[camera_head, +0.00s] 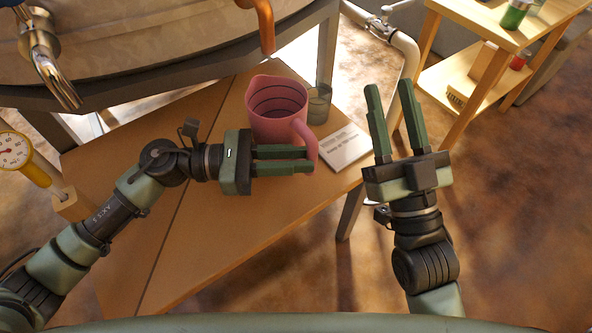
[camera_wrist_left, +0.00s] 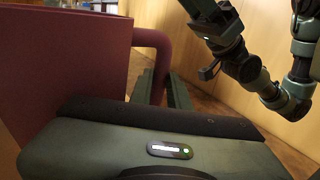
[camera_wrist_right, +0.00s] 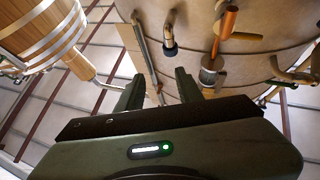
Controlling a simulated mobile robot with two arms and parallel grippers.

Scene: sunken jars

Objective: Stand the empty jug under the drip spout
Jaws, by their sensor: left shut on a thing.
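The pink jug (camera_head: 270,125) stands upright, or nearly so, over the wooden table; I cannot tell if its base touches. Its open mouth shows ringed inner walls and no clear contents. My left gripper (camera_head: 309,160) is shut on the jug's handle at the near side; in the left wrist view the handle (camera_wrist_left: 153,40) runs down between the fingers. A copper-coloured spout (camera_head: 265,25) hangs from the big vessel, above and behind the jug. A metal tap (camera_head: 45,65) hangs further left. My right gripper (camera_head: 389,86) is open and empty, right of the table.
A glass (camera_head: 319,104) stands close to the jug's right side. A white printed card (camera_head: 345,147) lies at the table's (camera_head: 215,235) right edge. A yellow-rimmed gauge (camera_head: 14,150) is at the left. A wooden shelf (camera_head: 450,75) stands at the right. The table's near part is clear.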

